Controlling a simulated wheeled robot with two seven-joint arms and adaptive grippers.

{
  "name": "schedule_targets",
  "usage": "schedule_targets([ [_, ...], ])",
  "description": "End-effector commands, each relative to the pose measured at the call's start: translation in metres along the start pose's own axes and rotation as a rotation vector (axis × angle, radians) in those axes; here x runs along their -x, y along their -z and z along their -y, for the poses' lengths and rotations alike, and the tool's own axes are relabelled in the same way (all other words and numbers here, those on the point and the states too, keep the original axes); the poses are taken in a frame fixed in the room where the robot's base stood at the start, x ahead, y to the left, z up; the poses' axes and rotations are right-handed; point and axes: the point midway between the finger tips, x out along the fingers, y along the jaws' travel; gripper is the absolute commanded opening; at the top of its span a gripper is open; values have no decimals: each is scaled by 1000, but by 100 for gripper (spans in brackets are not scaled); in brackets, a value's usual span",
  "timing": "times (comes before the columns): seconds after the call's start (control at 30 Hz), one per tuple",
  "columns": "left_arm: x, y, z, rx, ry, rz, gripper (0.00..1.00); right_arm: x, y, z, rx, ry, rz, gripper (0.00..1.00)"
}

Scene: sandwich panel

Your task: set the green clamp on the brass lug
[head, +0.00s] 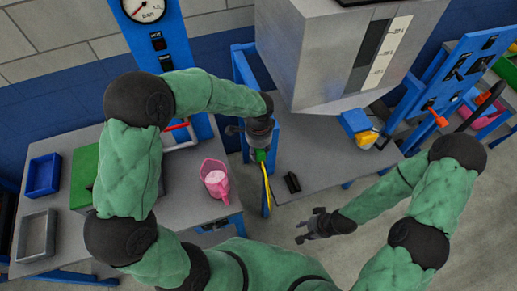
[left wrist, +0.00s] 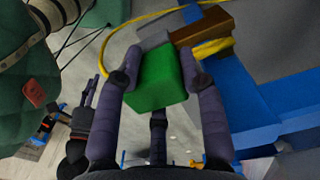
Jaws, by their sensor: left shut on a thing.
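My left gripper (head: 262,148) is shut on the green clamp (head: 260,156), held in the air beside the blue frame. In the left wrist view the clamp (left wrist: 161,78) sits as a green block between the fingers of my left gripper (left wrist: 160,82). A yellow cable (head: 267,188) hangs by it. A brass-brown bar (left wrist: 203,27), which looks like the brass lug, lies just beyond the clamp at the upper right, with yellow around its lower side. I cannot tell whether they touch. The lug is not clear in the head view. My right gripper (head: 312,228) is open and empty.
A large grey hopper (head: 320,50) overhangs the right table. A black piece (head: 292,183) and a blue block with an orange-yellow part (head: 355,124) are on that side.

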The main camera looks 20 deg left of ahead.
Motion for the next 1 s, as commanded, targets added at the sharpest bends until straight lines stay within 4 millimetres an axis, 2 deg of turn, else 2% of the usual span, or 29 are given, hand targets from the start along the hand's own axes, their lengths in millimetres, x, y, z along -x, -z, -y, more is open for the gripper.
schedule_targets([
  [1.0,-12,0,0,0,0,0,1,-8,0,-3,0,0,0,40],
])
